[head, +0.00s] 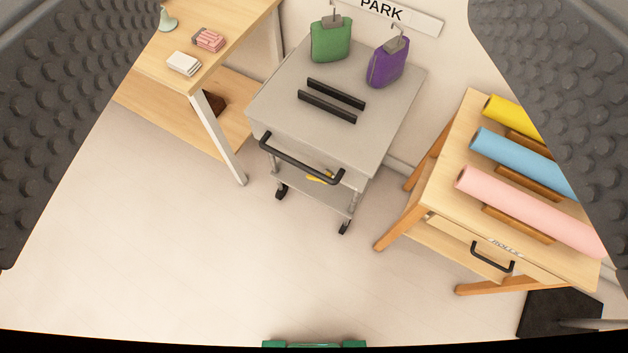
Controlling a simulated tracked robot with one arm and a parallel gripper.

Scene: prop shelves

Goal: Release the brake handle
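A grey wheeled cart (290,103) stands in the middle, with a black push handle (300,159) along its near edge. A small yellow part (320,177) shows just below the handle, partly hidden by it; it may be the brake handle, but it is too small to be sure. My gripper (316,135) is open, its two dark studded fingers far apart at the left and right edges of the view. Nothing is between them close up; the cart is some way beyond, and no finger touches it.
On the cart are a green bottle (331,40), a purple bottle (387,64) and two black bars (327,107). A PARK sign (425,22) is behind. A wooden table (235,22) is left; a table with coloured rolls (445,196) is right. The floor (190,260) in front is clear.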

